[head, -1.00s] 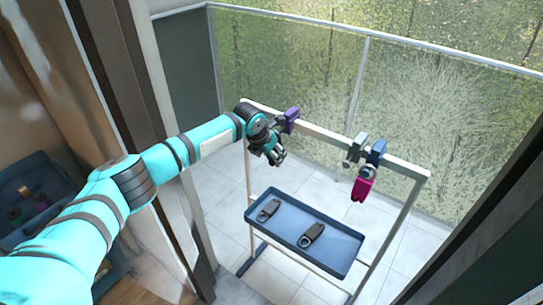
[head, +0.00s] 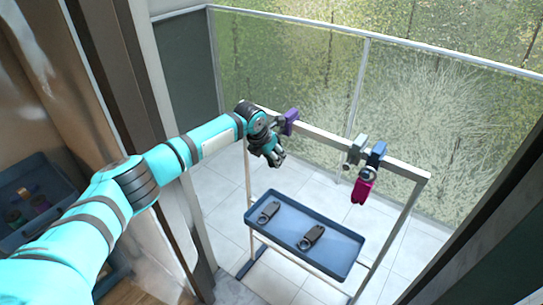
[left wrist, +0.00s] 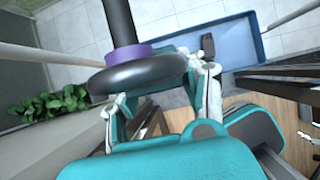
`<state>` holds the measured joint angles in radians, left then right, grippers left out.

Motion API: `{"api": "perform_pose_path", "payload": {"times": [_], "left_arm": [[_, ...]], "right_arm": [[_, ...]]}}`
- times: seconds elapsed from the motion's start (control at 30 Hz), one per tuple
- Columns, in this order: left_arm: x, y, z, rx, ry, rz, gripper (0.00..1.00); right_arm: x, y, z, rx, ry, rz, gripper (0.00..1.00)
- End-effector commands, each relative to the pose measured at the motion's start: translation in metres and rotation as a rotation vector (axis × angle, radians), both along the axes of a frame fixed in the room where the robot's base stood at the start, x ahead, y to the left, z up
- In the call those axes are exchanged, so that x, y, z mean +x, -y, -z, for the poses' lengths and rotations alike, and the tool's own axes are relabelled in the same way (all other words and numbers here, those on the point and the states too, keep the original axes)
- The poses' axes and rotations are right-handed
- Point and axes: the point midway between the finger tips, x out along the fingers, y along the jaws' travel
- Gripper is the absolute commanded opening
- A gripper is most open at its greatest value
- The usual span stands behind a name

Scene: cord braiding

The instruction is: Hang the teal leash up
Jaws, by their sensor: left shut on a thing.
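My left gripper (head: 272,153) is at the left end of the rack's top bar, just below and left of a purple hook (head: 289,121). It is shut on what seems to be the teal leash, which I cannot clearly separate from the teal parts of my own gripper. In the left wrist view, a dark round piece (left wrist: 137,75) lies in front of the fingers, below a purple collar (left wrist: 128,54). Whether it touches the fingers is unclear. My right gripper is not in view.
A grey hook (head: 356,148) and a blue hook (head: 376,153) sit farther right on the bar (head: 325,135). A magenta leash (head: 361,191) hangs there. A blue tray (head: 345,262) below holds two dark clips. A glass railing stands behind.

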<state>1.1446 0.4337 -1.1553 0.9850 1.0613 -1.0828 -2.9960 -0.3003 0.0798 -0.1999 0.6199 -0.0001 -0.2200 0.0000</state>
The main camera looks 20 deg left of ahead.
Motion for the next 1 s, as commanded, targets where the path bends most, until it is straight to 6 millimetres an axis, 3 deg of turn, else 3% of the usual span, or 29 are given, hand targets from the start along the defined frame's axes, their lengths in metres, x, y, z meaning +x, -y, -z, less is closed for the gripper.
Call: {"api": "perform_pose_path", "payload": {"times": [0.03,0.7,0.73,0.93,1.0], "left_arm": [[-0.0039,-0.0013,0.009,0.006,-0.015,-0.001,0.0],[-0.0039,-0.0011,0.0129,0.007,-0.016,-0.001,0.0],[-0.0039,-0.0011,0.013,0.007,-0.016,-0.001,0.42],[-0.0024,-0.0004,0.0098,0.003,-0.008,0.0,0.68],[-0.0019,-0.0002,0.0086,0.002,-0.007,0.0,0.68]], "right_arm": [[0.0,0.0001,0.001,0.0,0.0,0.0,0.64],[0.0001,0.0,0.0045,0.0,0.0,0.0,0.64],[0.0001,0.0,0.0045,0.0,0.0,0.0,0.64],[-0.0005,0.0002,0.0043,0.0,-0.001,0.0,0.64],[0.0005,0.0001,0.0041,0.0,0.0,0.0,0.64]]}}
